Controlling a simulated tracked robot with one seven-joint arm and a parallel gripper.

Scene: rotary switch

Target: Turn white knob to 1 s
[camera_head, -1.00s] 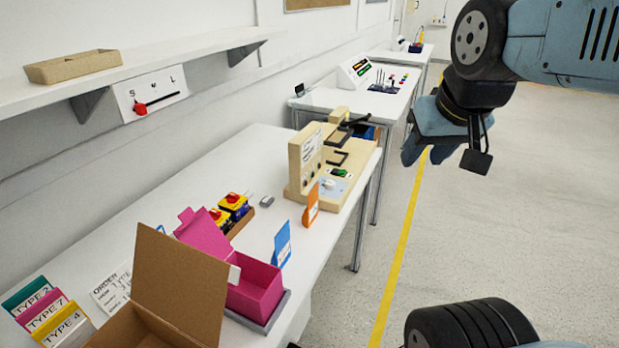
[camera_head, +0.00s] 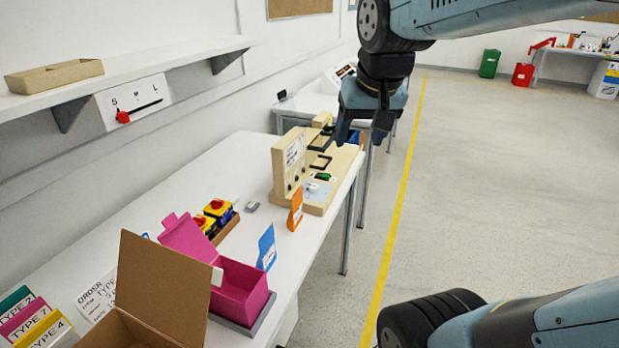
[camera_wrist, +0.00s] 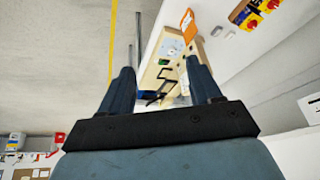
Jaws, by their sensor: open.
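A beige fixture (camera_head: 283,170) stands at the far end of the white bench, with an upright panel and a flat base. A small white knob (camera_head: 312,187) sits on a pale blue plate on its base, beside a green switch (camera_head: 323,177). In the wrist view, the pale plate (camera_wrist: 173,42) shows beyond the fingers; the knob is too small there to read its setting. My gripper (camera_head: 362,136) is open and empty, up and to the right of the knob in the head view. Its fingers (camera_wrist: 159,67) are apart and touch nothing.
An orange card (camera_head: 295,210) stands near the fixture's front. Black handles (camera_head: 320,162) rise from the fixture behind the knob. A pink box (camera_head: 240,290) and cardboard box (camera_head: 160,290) are nearer. The floor right of the bench is clear.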

